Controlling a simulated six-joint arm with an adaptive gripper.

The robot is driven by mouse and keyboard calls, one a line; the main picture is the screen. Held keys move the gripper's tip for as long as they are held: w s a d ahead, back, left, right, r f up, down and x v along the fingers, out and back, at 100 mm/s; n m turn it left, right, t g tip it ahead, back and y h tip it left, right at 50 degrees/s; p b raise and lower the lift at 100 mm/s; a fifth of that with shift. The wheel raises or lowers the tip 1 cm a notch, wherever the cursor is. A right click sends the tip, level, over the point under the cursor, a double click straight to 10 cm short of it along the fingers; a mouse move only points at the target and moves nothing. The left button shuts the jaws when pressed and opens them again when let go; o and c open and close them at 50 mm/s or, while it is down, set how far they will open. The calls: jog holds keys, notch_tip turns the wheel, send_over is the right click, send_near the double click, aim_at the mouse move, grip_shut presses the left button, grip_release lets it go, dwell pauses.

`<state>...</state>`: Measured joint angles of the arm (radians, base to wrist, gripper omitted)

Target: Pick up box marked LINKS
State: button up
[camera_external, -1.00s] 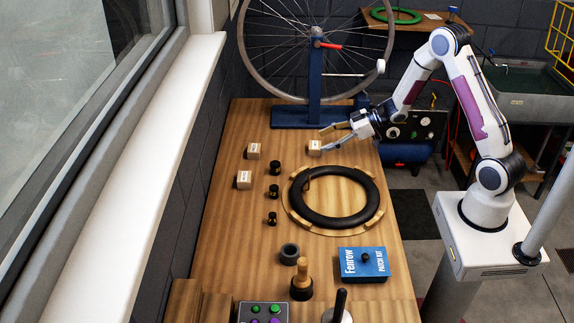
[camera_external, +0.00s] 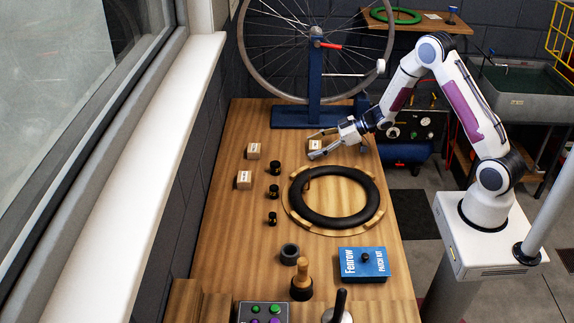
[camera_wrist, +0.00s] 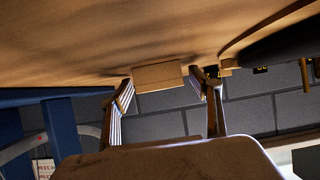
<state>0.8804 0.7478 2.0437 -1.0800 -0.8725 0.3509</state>
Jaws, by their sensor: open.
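Three small light-wood boxes with labels stand on the bench: one at the far right (camera_external: 315,146), one at the far left (camera_external: 254,151) and one a little nearer at left (camera_external: 243,180). The labels are too small to read, so I cannot tell which is marked LINKS. My gripper (camera_external: 312,147) is open at the far right box, with one finger on its far side and one on its near side. In the wrist view this box (camera_wrist: 157,75) shows between the open fingertips (camera_wrist: 168,84), with a gap visible on the right.
A blue wheel stand (camera_external: 314,85) is just behind the gripper. A black tyre ring (camera_external: 335,222) on a round wooden board lies in front. Several small black pieces (camera_external: 274,168) stand to the left. A blue patch kit box (camera_external: 362,264) lies nearer.

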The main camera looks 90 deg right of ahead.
aim_at(317, 144)
jog(key=c, duration=1.3)
jog(key=shift+r, duration=0.1)
jog(key=shift+r, duration=4.95)
